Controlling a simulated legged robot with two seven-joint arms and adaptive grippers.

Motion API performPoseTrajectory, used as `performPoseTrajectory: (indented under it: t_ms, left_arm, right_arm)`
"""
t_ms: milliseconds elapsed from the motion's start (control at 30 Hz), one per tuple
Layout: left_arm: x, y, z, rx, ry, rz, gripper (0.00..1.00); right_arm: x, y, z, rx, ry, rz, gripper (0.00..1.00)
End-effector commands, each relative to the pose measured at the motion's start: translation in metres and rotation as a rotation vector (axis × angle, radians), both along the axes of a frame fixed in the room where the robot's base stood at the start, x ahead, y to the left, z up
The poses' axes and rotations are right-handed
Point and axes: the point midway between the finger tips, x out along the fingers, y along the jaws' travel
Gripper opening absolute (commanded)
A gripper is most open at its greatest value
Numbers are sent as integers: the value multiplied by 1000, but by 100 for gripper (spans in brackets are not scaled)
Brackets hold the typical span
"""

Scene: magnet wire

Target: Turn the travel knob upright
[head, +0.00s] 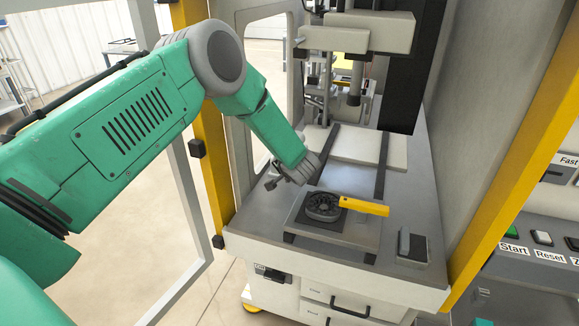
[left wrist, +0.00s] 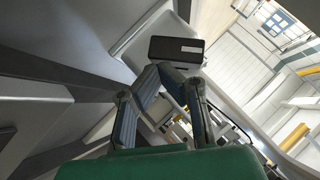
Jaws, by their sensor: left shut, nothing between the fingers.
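No knob that I can name for certain as the travel knob shows; no label with that word is readable. A dark knob-like part (head: 559,173) is cut off below the "Fast" label on the right-hand control panel. My left gripper (head: 273,183) is shut and empty, above the left edge of the machine table, left of the round black part on its plate and far from the control panel. In the left wrist view its fingers (left wrist: 171,82) point toward a dark box-shaped part (left wrist: 176,49). My right gripper is not in view.
The grey machine table (head: 408,190) carries a round black part (head: 323,205) with a yellow handle (head: 363,206) and a black-and-grey block (head: 413,246). A yellow post (head: 520,150) stands between table and control panel (head: 520,262). A machine head (head: 357,32) hangs above.

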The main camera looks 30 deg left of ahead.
Motion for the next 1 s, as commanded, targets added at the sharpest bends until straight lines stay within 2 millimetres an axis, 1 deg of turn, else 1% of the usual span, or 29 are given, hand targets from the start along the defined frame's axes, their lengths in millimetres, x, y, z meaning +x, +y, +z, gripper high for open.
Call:
performPoseTrajectory:
  t_ms: [33,267,467,600,1000]
  left_arm:
    - [-1,5,0,7,0,8,0]
    - [-1,2,-2,46,10,7,0]
    - [0,0,-7,153,34,2,0]
    - [0,-1,-12,259,60,2,0]
    - [0,-1,-23,246,58,4,0]
  right_arm:
    - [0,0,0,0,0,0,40]
    - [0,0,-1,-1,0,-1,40]
    - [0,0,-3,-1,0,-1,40]
    - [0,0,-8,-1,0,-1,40]
    - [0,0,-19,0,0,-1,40]
